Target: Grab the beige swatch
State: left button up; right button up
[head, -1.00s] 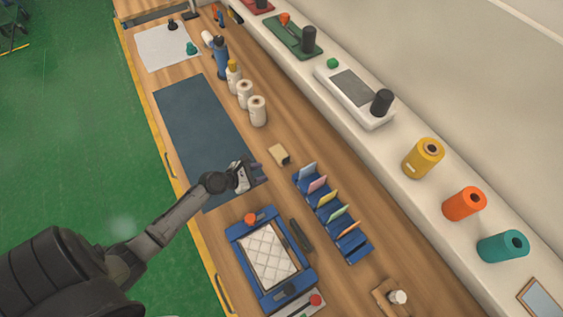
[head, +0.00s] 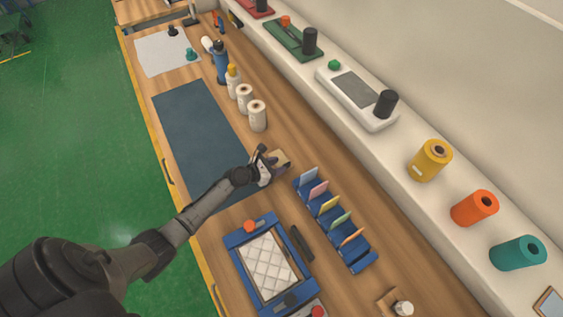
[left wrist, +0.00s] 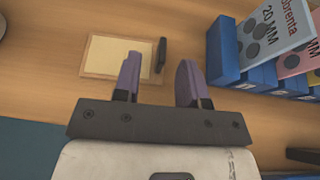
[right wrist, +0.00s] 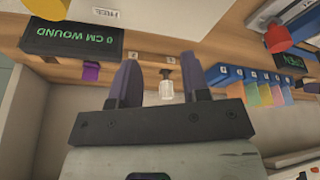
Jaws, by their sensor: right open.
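The beige swatch (head: 281,156) lies on the wooden bench, left of the blue rack of colored cards. My right gripper (right wrist: 162,82) is open and empty, away from the swatch.
The blue card rack (head: 336,232) stands close to the right of the left gripper; its blue end (left wrist: 222,50) shows in the left wrist view. White rolls (head: 257,115) stand behind. A blue frame with a quilted white pad (head: 267,262) lies in front. A dark mat (head: 200,140) lies left.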

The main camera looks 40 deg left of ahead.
aim_at(287, 163)
pick_arm(q)
jog(key=shift+b+x, duration=0.65)
jog(key=shift+x, duration=1.7)
jog(key=shift+s+d+f, duration=0.1)
jog(key=shift+d, duration=0.05)
grip_shut()
